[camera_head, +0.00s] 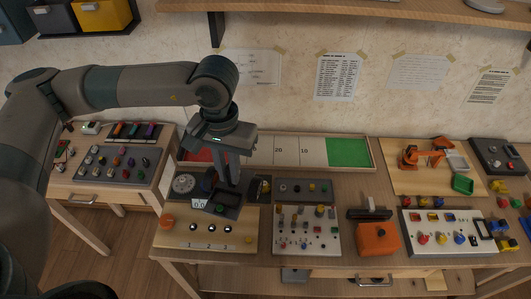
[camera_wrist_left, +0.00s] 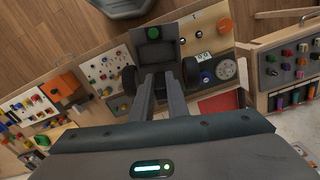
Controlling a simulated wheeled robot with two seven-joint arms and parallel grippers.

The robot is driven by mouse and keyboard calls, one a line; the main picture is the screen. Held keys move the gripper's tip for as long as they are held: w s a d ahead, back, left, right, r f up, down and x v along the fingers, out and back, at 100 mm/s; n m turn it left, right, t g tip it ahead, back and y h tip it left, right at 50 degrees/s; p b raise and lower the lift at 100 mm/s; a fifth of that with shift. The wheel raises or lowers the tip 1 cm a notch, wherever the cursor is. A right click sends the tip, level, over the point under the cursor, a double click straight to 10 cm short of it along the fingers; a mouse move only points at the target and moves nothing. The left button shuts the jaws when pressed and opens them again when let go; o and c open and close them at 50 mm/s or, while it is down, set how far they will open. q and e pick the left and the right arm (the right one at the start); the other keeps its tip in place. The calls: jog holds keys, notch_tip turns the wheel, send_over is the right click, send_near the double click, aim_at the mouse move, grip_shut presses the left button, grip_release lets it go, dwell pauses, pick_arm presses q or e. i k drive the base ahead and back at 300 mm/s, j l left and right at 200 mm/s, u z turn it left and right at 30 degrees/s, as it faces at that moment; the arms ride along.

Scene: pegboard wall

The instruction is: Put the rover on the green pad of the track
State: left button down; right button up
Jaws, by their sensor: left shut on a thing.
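My left gripper (camera_head: 229,183) points down, its fingers shut on the dark grey rover (camera_head: 221,208). In the left wrist view the rover (camera_wrist_left: 154,52) sits between the fingertips (camera_wrist_left: 160,76), with a black wheel on either side. It is over the wooden control panel at the front left; I cannot tell whether it touches the panel. The track (camera_head: 290,165) is a long shallow tray along the wall, with a red pad (camera_head: 199,155) at its left end, numbered white sections and the green pad (camera_head: 348,152) at its right end. The green pad is bare. My right gripper is not in view.
The control panel (camera_head: 195,240) has a dial, a display and knobs. A switch board (camera_head: 307,235), an orange box (camera_head: 378,238) and a button board (camera_head: 447,234) stand to its right. A small orange arm model (camera_head: 410,156) is right of the track. A shelf (camera_head: 350,10) hangs above.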

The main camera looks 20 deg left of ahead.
aim_at(350, 153)
jog(key=i+l+z, duration=0.15)
jog(key=l, duration=0.3)
jog(key=i+l+z, duration=0.1)
jog(key=i+l, duration=0.2)
jog(key=i+l+z, duration=0.15)
jog(key=l, duration=0.3)
jog(key=i+l, duration=0.05)
jog(key=i, duration=0.05)
